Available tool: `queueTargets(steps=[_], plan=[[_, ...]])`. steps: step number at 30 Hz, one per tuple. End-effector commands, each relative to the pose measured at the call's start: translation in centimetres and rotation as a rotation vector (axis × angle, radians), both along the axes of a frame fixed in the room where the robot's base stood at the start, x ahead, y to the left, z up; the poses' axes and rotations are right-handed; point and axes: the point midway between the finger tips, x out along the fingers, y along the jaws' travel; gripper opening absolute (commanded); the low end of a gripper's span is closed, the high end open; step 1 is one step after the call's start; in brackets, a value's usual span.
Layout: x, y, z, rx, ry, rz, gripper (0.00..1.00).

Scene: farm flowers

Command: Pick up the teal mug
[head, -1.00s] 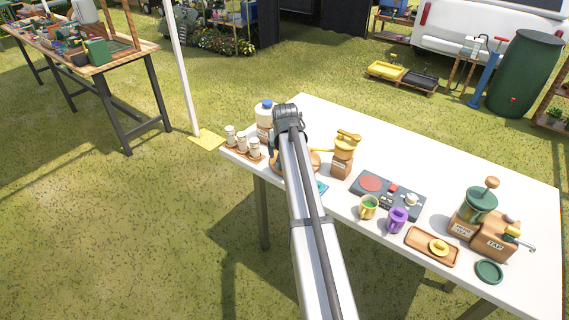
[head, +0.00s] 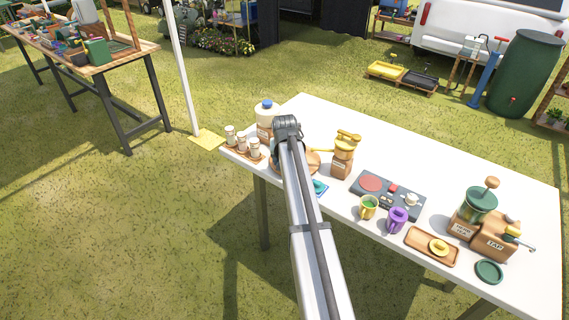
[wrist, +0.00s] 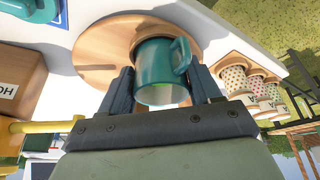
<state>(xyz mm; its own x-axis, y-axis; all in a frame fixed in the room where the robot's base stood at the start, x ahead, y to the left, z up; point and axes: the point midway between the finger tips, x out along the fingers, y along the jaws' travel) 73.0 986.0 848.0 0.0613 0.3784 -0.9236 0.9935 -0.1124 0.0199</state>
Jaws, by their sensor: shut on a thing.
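The teal mug (wrist: 158,68) is between the two fingers of my gripper (wrist: 163,88) in the wrist view. My gripper is shut on it, with a finger at each side. The handle shows at its upper right and the rim faces the camera. Behind it lies a round wooden board (wrist: 103,30); I cannot tell whether the mug touches the board.
A rack of several spotted cups (head: 242,146) and a blue-lidded jar (head: 265,115) stand close to the left. A wooden grinder (head: 344,155) stands to the right. The far table edge is clear.

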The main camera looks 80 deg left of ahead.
Motion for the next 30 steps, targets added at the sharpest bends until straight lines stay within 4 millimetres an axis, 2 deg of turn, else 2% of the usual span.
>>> queueTargets(steps=[1,12,20,30], plan=[[0.0,0.0,0.0,0.0,0.0,0.0,0.53],[0.0,0.0,0.0,0.0,0.0,0.0,0.2],[0.0,0.0,0.7,0.001,0.0,0.0,0.2],[0.0,0.1,6.3,0.003,0.0,0.0,0.2]])
